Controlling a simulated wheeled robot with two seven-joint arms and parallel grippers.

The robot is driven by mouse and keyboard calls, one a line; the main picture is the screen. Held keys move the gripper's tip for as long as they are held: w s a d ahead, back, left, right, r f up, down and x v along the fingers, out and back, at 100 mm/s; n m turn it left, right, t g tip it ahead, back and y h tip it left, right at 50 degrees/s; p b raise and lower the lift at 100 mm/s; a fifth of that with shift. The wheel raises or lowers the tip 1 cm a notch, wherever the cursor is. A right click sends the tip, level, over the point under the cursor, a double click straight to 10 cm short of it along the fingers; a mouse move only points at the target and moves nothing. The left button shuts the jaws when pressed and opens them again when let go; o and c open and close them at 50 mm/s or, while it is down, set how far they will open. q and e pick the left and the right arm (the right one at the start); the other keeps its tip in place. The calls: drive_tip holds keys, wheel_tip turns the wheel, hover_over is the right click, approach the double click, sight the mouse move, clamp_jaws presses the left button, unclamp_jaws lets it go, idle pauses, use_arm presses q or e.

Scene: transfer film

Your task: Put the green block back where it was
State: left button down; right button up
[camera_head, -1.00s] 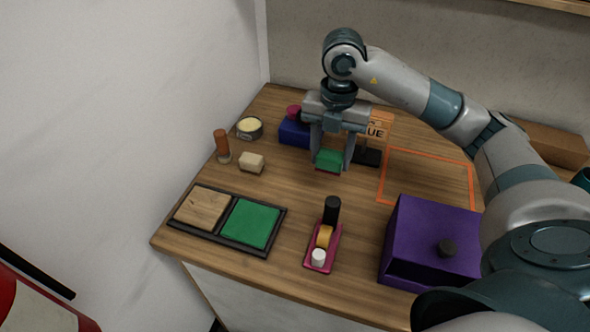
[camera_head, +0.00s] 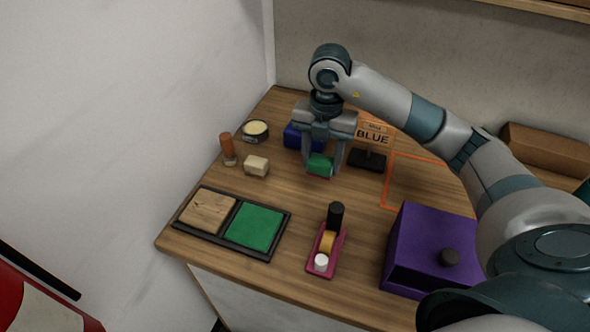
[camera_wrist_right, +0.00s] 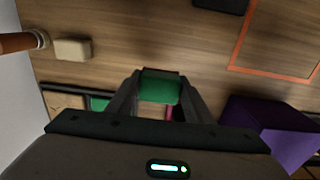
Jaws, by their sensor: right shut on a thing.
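My right gripper (camera_head: 322,168) is shut on the green block (camera_head: 320,165) and holds it above the table, in front of the blue block. In the right wrist view the green block (camera_wrist_right: 160,86) sits between the two fingers of the gripper (camera_wrist_right: 160,90). The black-framed tray (camera_head: 268,256) at the front left has a wood-coloured square (camera_head: 207,211) and a green square (camera_head: 255,228). My left gripper is not in view.
A blue block (camera_head: 294,136), a sign reading BLUE (camera_head: 373,135) on a black base, a round tin (camera_head: 255,131), a stamp-like brown-handled thing (camera_head: 228,148) and a beige block (camera_head: 256,166) stand nearby. A pink holder (camera_head: 316,266) and a purple box (camera_head: 425,240) stand in front. An orange outline (camera_head: 385,185) marks the right.

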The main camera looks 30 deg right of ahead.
drive_tip(key=p, duration=0.2)
hover_over(295, 181)
wheel_tip(295, 181, down, 4)
drive_tip(key=shift+f, duration=0.25)
drive_tip(key=shift+f, duration=0.1)
wheel_tip(295, 181, down, 3)
drive_tip(key=shift+r+p, duration=0.15)
drive_tip(key=shift+p, duration=0.7)
drive_tip(key=shift+f, duration=0.55)
drive_tip(key=shift+f, duration=0.15)
drive_tip(key=o, duration=1)
